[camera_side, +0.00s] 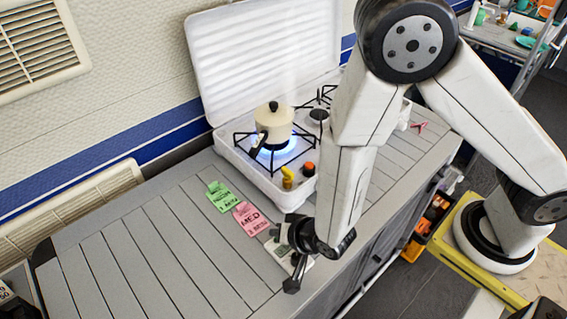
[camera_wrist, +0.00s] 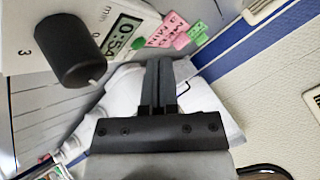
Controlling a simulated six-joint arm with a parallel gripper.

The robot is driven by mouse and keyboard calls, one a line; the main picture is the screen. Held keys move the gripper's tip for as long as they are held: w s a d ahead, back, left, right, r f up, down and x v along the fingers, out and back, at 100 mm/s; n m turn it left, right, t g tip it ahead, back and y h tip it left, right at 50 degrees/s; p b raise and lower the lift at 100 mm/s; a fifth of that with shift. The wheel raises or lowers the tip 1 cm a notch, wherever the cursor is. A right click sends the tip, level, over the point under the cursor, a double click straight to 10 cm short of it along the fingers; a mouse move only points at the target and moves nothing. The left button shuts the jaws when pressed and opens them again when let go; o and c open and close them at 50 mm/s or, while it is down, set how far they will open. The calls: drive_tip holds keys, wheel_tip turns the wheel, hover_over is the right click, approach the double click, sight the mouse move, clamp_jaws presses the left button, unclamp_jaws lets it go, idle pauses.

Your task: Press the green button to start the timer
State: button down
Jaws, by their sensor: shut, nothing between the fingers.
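The timer is a white box (camera_side: 281,254) on the grey slatted counter in the side view, partly hidden by my wrist. In the wrist view its face (camera_wrist: 38,18) is at the upper left, with a large black knob (camera_wrist: 70,50) and a display (camera_wrist: 124,36) that seems to read 0:54, partly covered. The green button (camera_wrist: 138,43) shows beside the display. My gripper (camera_wrist: 159,62) is shut and empty, its fingertips just below and right of the button in the wrist view. I cannot tell whether they touch it. In the side view the fingertips are hard to make out.
A green card (camera_side: 220,196) and a pink card (camera_side: 251,218) lie beyond the timer. Behind is a white stove (camera_side: 232,158) with a cream kettle (camera_side: 273,122) over a lit blue flame. The counter at the left (camera_side: 120,255) is clear.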

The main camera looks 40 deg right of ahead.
drive_tip(key=shift+r, duration=0.1)
drive_tip(key=shift+r, duration=2.4)
drive_tip(key=shift+w+d+r, duration=0.25)
drive_tip(key=shift+d+r, duration=0.05)
drive_tip(key=shift+d, duration=0.1)
drive_tip(key=s+d+r+n+g, duration=0.2)
drive_tip(key=d+r+n+g, duration=0.1)
drive_tip(key=d, duration=0.6)
drive_tip(key=s+d+r+n+g+h, duration=0.1)
drive_tip(key=s+d+r+n+g, duration=0.1)
drive_tip(key=d+r, duration=0.4)
drive_tip(key=shift+s+d+n+g, duration=0.15)
drive_tip(key=shift+d+n+g, duration=0.65)
drive_tip(key=shift+d+n, duration=1)
drive_tip(key=shift+d+m, duration=0.4)
